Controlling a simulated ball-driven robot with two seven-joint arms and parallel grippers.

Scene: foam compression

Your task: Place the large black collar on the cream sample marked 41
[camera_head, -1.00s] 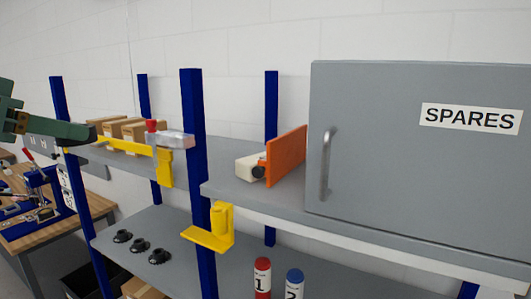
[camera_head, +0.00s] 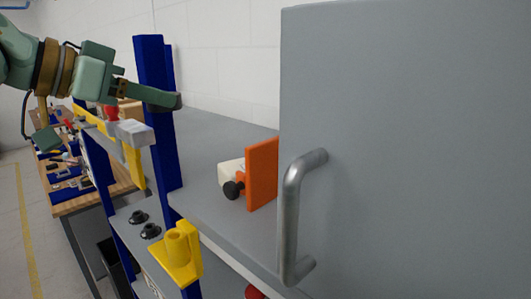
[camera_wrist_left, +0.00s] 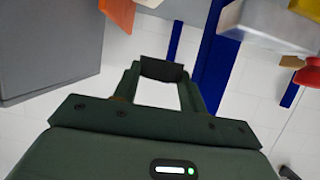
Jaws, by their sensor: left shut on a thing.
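My left gripper (camera_head: 172,100) reaches in from the left, above the shelf and near the blue post. Black flanged collars (camera_head: 138,217) (camera_head: 150,231) sit on the lower shelf, well below the gripper. Their sizes are hard to compare. A cream block (camera_head: 229,173) with a black knob lies on the upper shelf, against an orange plate (camera_head: 262,173). No number 41 is legible. My right gripper is not in view.
A grey cabinet (camera_head: 400,110) with a bar handle (camera_head: 290,205) fills the right. The upper shelf (camera_head: 215,140) has bare room behind the cream block.

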